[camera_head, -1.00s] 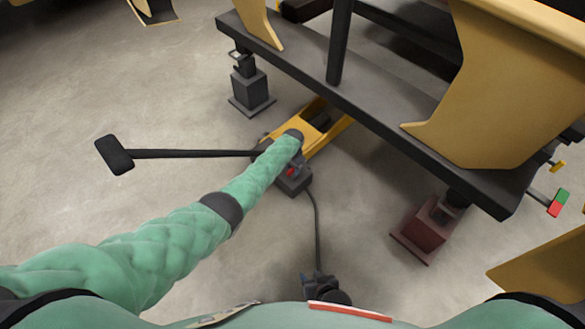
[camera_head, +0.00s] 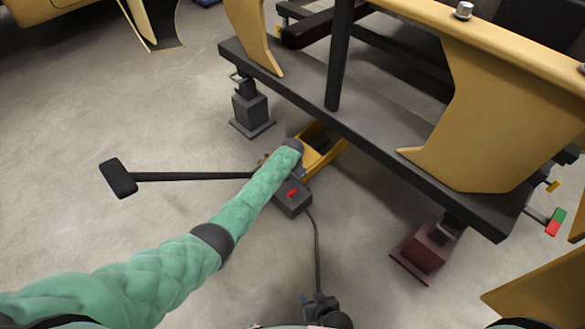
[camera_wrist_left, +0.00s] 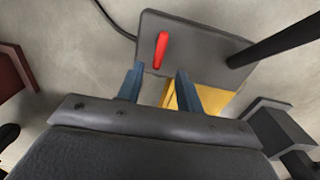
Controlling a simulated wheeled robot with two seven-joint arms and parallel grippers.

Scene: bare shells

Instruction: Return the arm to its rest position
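My left gripper (camera_head: 297,172) hangs over a grey box with a red switch lever (camera_head: 293,193) at the foot of the yellow jack. In the left wrist view, the two blue fingers of the left gripper (camera_wrist_left: 158,88) are apart with nothing between them. The grey control box (camera_wrist_left: 198,40) and its red lever (camera_wrist_left: 160,50) lie beyond the fingertips, and the lever appears free of them.
A yellow floor jack (camera_head: 322,155) with a long black handle (camera_head: 190,177) reaches under a black frame (camera_head: 375,140). A grey stand (camera_head: 250,112) and a dark red stand (camera_head: 424,248) are near the frame. A cable (camera_head: 317,245) runs down from the box. Open floor lies left.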

